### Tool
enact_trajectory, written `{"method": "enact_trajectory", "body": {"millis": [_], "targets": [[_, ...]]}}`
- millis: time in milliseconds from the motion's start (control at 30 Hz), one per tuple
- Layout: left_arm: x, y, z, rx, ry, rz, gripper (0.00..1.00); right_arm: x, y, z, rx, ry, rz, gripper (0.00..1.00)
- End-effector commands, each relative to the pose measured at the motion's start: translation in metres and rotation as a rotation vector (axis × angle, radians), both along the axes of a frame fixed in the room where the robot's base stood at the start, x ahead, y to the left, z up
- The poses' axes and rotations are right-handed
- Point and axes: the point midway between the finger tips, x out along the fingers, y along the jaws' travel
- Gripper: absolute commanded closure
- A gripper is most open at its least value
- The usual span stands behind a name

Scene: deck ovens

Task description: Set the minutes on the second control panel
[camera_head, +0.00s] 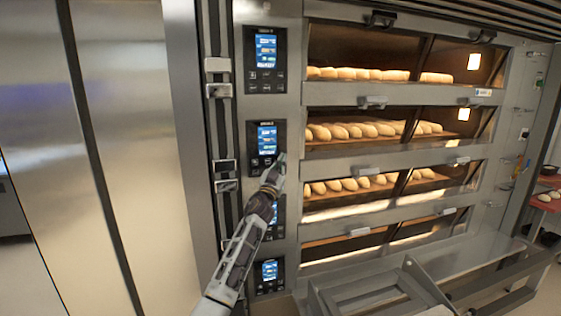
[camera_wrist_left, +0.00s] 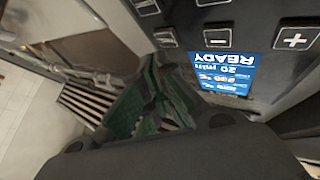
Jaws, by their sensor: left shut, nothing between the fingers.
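The second control panel (camera_head: 266,142) from the top is a dark plate with a lit blue screen on the oven's left front. My left gripper (camera_head: 279,160) is shut and empty at this panel's lower right edge; I cannot tell whether it touches. In the left wrist view, the closed dark-green fingers (camera_wrist_left: 152,98) are beside a panel seen upside down. Its blue screen (camera_wrist_left: 220,76) reads READY and 20 min. A minus button (camera_wrist_left: 217,38) and a plus button (camera_wrist_left: 296,39) show beside it. My right gripper is not in view.
The top panel (camera_head: 265,60) and bottom panel (camera_head: 268,273) are clear; my left arm partly covers the third panel (camera_head: 277,214). Glass oven doors with handles (camera_head: 372,102) and loaves are to the right. A metal frame (camera_head: 420,285) stands low in front.

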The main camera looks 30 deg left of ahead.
Motion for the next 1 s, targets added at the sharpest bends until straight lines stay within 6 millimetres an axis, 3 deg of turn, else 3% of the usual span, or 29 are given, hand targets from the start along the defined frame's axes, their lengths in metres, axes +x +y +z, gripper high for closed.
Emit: {"method": "enact_trajectory", "body": {"millis": [367,1000], "targets": [[-0.002,-0.003,0.0,0.0,0.0,-0.001,1.0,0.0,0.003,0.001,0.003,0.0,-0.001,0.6],[-0.027,-0.032,0.0,-0.001,0.001,0.0,1.0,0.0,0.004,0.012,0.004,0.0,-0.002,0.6]]}}
